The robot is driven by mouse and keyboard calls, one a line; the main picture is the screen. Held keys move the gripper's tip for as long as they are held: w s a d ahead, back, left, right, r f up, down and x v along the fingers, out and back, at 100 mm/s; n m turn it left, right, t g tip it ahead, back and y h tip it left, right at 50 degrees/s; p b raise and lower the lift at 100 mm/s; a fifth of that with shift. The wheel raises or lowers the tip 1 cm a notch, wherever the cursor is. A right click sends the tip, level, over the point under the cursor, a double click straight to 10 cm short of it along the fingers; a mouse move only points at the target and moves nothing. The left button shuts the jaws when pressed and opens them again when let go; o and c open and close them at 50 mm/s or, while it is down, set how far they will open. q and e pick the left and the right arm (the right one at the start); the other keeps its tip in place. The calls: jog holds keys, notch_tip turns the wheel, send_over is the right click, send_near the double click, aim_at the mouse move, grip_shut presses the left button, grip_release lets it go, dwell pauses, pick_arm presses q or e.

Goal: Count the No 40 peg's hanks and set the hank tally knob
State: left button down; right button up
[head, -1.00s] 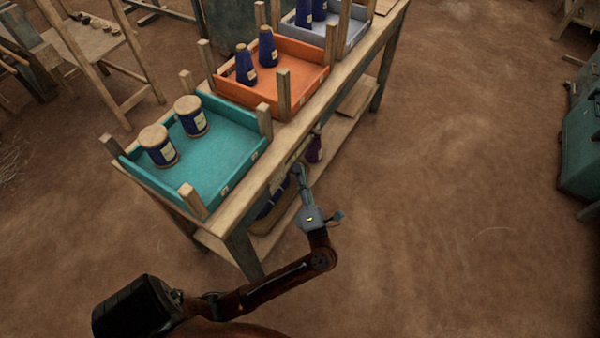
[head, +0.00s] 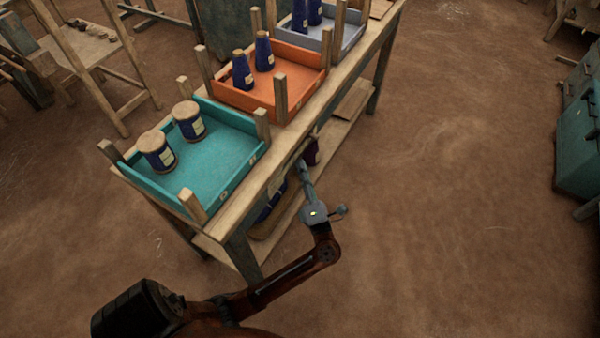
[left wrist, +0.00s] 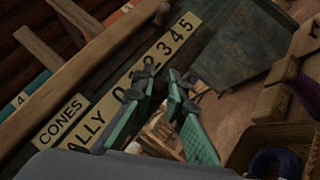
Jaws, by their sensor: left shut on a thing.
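A pale tally strip (left wrist: 165,55) with dark digits up to 5 runs along the bench's front edge in the left wrist view. My left gripper (head: 303,167) is at the bench's front edge in the head view. Its green-padded fingers (left wrist: 165,84) are at the strip near the low digits and hide part of it. It is shut on what appears to be the tally knob, mostly hidden between the fingers. No No 40 label is readable. My right gripper is out of view.
The bench top holds a teal tray (head: 228,170) with two blue spools, an orange tray (head: 290,97) with two blue cones, and a grey tray (head: 345,38). A basket (left wrist: 245,150) with dark blue yarn sits beneath. Open floor lies right, before a teal cabinet (head: 580,150).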

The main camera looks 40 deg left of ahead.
pick_arm(q)
jog(key=shift+f, duration=0.1)
jog(key=c, duration=1.9)
grip_release()
jog(key=v, duration=1.2)
